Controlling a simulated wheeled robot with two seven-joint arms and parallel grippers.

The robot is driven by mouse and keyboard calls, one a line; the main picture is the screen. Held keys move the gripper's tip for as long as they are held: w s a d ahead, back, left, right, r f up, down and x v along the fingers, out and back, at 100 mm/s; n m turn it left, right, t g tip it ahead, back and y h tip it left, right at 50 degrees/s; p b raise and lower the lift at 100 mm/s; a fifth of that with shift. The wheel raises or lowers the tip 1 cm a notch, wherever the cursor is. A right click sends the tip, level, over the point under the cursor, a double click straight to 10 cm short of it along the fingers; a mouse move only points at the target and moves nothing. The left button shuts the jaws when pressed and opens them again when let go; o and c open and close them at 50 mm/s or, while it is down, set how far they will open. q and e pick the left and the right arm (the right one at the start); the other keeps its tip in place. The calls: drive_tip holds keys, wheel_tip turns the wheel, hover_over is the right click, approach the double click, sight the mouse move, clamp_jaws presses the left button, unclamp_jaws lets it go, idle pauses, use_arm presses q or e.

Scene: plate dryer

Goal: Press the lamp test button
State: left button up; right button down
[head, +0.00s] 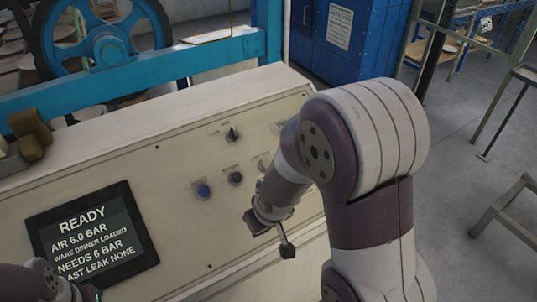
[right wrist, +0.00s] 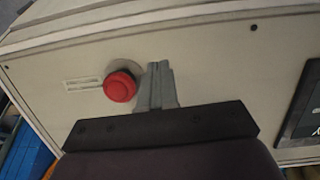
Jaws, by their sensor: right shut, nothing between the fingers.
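The machine's sloping cream panel (head: 120,180) carries a blue button (head: 202,190), a dark button (head: 235,178) and a pale button (head: 264,164) in a row. Their labels are too small to read, so I cannot tell which is lamp test. My right gripper (head: 287,249) is in front of the panel, below and right of the row, shut and empty. In the right wrist view its fingers (right wrist: 158,70) are together, just right of a red mushroom button (right wrist: 121,86); contact cannot be told. My left arm shows at the bottom left; its jaws are unclear.
A dark selector (head: 232,133) sits above the row. A screen (head: 90,240) at the panel's left reads READY and AIR 6.0 BAR. A blue frame with a wheel (head: 110,45) stands behind, and a blue cabinet (head: 350,40) at the back.

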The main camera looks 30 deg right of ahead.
sight(266, 165)
use_arm(q)
wheel_tip(266, 165, up, 18)
drive_tip(key=p, duration=1.5)
drive_tip(key=shift+a+r, duration=0.15)
use_arm(e)
drive_tip(key=w+d+r+n+t+h, duration=0.2)
drive_tip(key=w+d+r+n+t, duration=0.2)
drive_tip(key=w+d+r+t, duration=0.5)
wheel_tip(266, 165, up, 2)
drive_tip(key=shift+w+d+t, duration=0.3)
drive_tip(key=shift+w+t, duration=0.2)
drive_tip(key=shift+t, duration=0.5)
drive_tip(key=w+f+b, duration=0.1)
drive_tip(key=f+b, duration=0.1)
drive_tip(key=w+f+b, duration=0.1)
drive_tip(key=f+b, duration=0.1)
drive_tip(key=w+f+b, duration=0.1)
drive_tip(key=f+b, duration=0.1)
drive_tip(key=shift+w+a+f, duration=0.1)
drive_tip(key=shift+w+f, duration=0.1)
drive_tip(key=shift+f, duration=0.1)
use_arm(q)
wheel_tip(266, 165, down, 8)
drive_tip(key=b, duration=0.1)
drive_tip(key=shift+r, duration=0.25)
use_arm(e)
drive_tip(key=shift+w+f, duration=0.45)
drive_tip(key=shift+f, duration=0.05)
